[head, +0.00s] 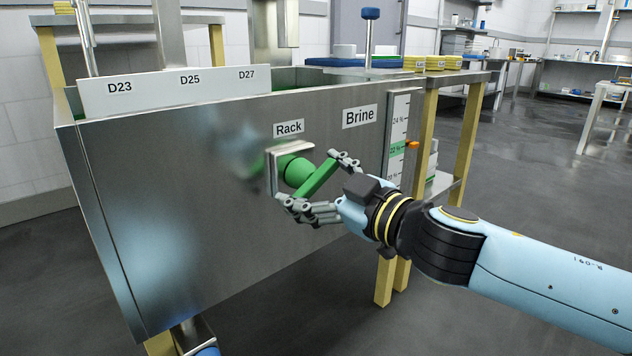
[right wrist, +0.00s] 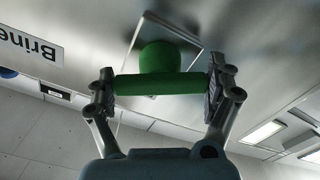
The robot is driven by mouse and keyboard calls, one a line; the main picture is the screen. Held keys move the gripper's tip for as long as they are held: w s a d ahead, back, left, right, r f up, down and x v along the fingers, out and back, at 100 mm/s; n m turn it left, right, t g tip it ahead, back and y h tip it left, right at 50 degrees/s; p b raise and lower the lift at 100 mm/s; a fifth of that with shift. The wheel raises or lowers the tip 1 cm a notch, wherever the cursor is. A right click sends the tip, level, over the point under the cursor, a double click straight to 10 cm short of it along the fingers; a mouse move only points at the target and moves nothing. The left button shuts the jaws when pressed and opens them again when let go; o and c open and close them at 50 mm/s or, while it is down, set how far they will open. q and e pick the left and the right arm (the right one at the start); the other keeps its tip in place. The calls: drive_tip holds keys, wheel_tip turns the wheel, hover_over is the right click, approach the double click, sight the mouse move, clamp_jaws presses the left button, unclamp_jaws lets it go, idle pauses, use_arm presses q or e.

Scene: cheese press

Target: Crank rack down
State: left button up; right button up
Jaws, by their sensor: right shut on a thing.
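The green rack crank (head: 317,180) sticks out of a square metal bracket (head: 275,172) on the front of the steel brine tank (head: 180,200), below the "Rack" label (head: 289,128). My right gripper (head: 322,183) is shut on the crank's green bar. In the right wrist view the green bar (right wrist: 160,84) lies crosswise between the two fingers, with pads against its two ends. The round green hub (right wrist: 165,56) shows behind the bar. My left gripper is not in view.
A white strip marked D23, D25, D27 (head: 175,91) runs along the tank's top edge. A "Brine" label (head: 359,116) and a percent gauge (head: 398,130) with an orange pointer are at the right. A side table (head: 466,78) stands behind, and the floor at right is open.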

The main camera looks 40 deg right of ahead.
drive_tip(key=shift+f+m, duration=0.1)
drive_tip(key=shift+m, duration=0.8)
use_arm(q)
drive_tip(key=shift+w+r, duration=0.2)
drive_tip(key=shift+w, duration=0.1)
use_arm(e)
drive_tip(key=o, duration=0.9)
drive_tip(key=shift+o, duration=0.2)
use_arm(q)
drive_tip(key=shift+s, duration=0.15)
use_arm(e)
drive_tip(key=s+d, duration=0.1)
drive_tip(key=s, duration=1.1)
